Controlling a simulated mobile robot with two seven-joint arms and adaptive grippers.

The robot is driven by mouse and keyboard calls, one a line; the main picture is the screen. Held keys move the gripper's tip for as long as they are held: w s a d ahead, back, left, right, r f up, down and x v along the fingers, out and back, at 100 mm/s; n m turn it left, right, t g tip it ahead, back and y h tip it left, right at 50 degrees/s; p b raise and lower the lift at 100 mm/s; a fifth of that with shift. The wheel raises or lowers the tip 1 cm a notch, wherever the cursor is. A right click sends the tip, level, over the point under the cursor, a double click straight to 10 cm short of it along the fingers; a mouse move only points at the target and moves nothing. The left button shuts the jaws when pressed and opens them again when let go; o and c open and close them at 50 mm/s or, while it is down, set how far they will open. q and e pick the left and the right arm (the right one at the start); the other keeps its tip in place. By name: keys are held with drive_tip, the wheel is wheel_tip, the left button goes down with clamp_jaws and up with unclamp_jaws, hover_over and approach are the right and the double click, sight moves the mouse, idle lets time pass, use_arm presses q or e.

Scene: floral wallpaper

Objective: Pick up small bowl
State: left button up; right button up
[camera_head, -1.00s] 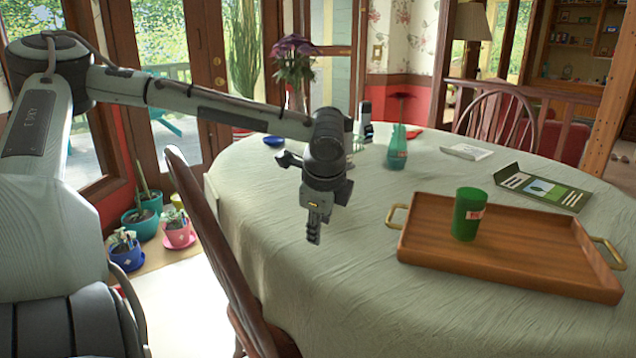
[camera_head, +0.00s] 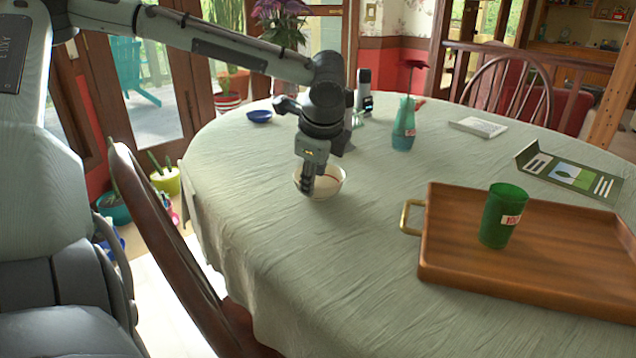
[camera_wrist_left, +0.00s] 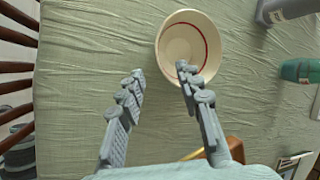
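A small cream bowl (camera_head: 335,184) with a red ring inside stands upright on the cloth-covered table, partly hidden behind my left gripper (camera_head: 307,188). In the left wrist view the bowl (camera_wrist_left: 178,42) is at the top centre. My left gripper (camera_wrist_left: 159,76) is open there, with its two fingers well apart and nothing between them. The right finger overlaps the bowl's lower part in that view, and the left finger is outside it over bare cloth. I cannot tell whether either finger touches the bowl. My right gripper is not in view.
A wooden tray (camera_head: 450,262) with a green cup (camera_head: 502,216) stands at right. A teal vase (camera_head: 404,128), a dark bottle (camera_head: 363,92) and a blue dish (camera_head: 260,116) are farther back. A chair (camera_head: 170,240) stands at the near left edge. Cloth left of the bowl is clear.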

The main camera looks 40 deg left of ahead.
use_arm(q)
drive_tip(key=x, duration=0.6)
drive_tip(key=shift+s+a, duration=0.1)
drive_tip(key=shift+a, duration=0.1)
drive_tip(key=shift+r, duration=0.1)
clamp_jaws()
